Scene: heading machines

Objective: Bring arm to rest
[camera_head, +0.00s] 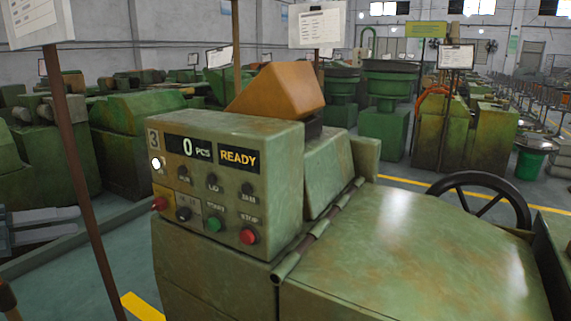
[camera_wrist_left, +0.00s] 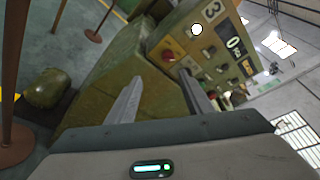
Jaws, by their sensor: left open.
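My left gripper (camera_head: 66,223) reaches in from the left edge in the head view, left of the green machine and behind a thin brown post. Its two grey fingers are apart with nothing between them. In the left wrist view the open fingers (camera_wrist_left: 160,80) point toward the machine's control panel, tilted in that picture; I cannot tell the exact gap. The panel (camera_head: 205,185) reads "3", "0 PCS" and "READY", with a lit white lamp, a green START button and a red STOP button. My right gripper is not in view.
The brown post (camera_head: 80,170) holding a paper sign stands between the gripper and the machine. The machine's hinged cover (camera_head: 410,255) and black handwheel (camera_head: 480,190) are at right. Posts with round bases (camera_wrist_left: 12,145) stand on the floor. More green machines fill the back.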

